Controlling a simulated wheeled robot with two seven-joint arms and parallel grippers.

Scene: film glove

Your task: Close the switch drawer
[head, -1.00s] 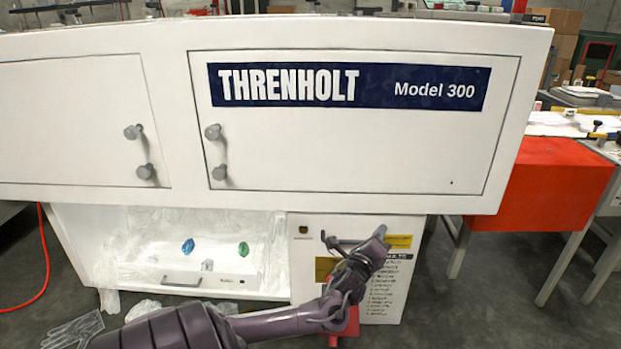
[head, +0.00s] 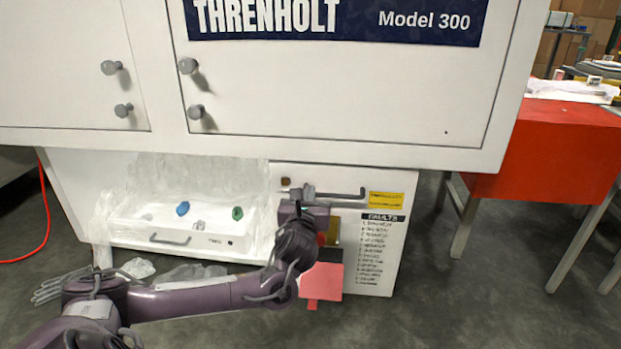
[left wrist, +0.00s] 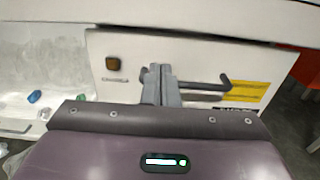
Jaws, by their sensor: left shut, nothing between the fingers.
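A white front panel (head: 385,285) with a dark bar handle (head: 345,194), a yellow label and a FAULTS list is at the lower right of the machine. The handle also shows in the left wrist view (left wrist: 205,86). Left of the panel, a white open-topped drawer (head: 125,234) with a grey pull sits in the recess, with a blue and a green piece in it. I cannot tell which is the switch drawer. My left gripper (head: 303,193) is shut and empty, at the handle's left end. Whether it touches cannot be told. My right gripper is out of view.
The upper cabinet (head: 330,100) with grey knobs overhangs the panel closely above my gripper. A red part (head: 322,272) shows beside my forearm. A red table (head: 540,150) stands right; floor between is clear.

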